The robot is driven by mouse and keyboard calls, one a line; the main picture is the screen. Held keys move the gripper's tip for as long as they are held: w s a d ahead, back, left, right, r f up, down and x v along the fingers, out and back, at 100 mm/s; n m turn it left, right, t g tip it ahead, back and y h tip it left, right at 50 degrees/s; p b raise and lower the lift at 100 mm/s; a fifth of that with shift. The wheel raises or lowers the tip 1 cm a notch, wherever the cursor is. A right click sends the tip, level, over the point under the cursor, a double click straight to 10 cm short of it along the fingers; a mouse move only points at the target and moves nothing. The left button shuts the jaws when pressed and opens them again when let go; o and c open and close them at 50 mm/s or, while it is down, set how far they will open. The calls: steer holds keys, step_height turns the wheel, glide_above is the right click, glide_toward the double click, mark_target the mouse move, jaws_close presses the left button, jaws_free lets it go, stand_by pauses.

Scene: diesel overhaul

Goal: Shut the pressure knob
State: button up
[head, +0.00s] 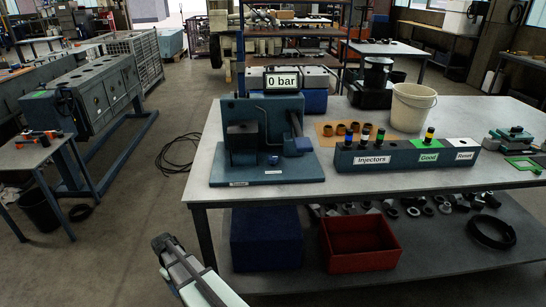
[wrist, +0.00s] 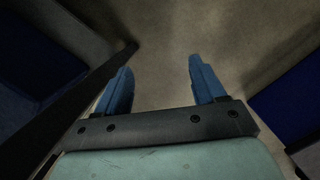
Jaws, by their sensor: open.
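The injector test stand (head: 265,135) is a blue-grey unit on the near left of the bench, with a display (head: 282,82) reading 0 bar. A small dark round part (head: 273,160), possibly the pressure knob, sits low at its front; it is too small to tell its setting. In the head view my arm is low in front of the bench, apart from the stand.
A labelled injector rack (head: 405,156) and a white bucket (head: 412,107) stand on the bench (head: 200,165) right of the stand. A blue bin (head: 266,240) and a red bin (head: 358,243) are on the lower shelf. The floor left of the bench is mostly clear.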

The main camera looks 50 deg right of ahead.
steer(key=w+d+r+t, duration=0.1)
steer(key=w+d+r, duration=0.4)
steer(key=r, duration=0.4)
steer(key=w+d+r+t+h, duration=0.1)
steer(key=w+d+r, duration=0.2)
steer(key=w+r, duration=0.5)
steer(key=w+d+r+t, duration=0.1)
steer(key=w+d+r, duration=0.35)
steer(key=r, duration=0.45)
steer(key=shift+h, duration=0.7)
steer(key=s+d+r, duration=0.1)
steer(key=d+r, duration=0.1)
steer(key=r, duration=0.2)
steer(key=s+d+r, duration=0.1)
steer(key=d+r, duration=0.1)
steer(key=r, duration=0.2)
steer(key=s+d+r, duration=0.1)
steer(key=d+r, duration=0.1)
steer(key=r, duration=0.2)
steer(key=shift+d+r, duration=0.25)
steer(key=shift+d, duration=0.1)
steer(key=s+d+r+h, duration=0.1)
steer(key=s+d+r, duration=0.4)
steer(key=s+r, duration=0.1)
steer(key=m+t+y, duration=0.1)
steer(key=m+t, duration=0.2)
steer(key=m, duration=0.5)
glide_toward(273, 157)
steer(key=x, duration=0.8)
steer(key=shift+f, duration=0.3)
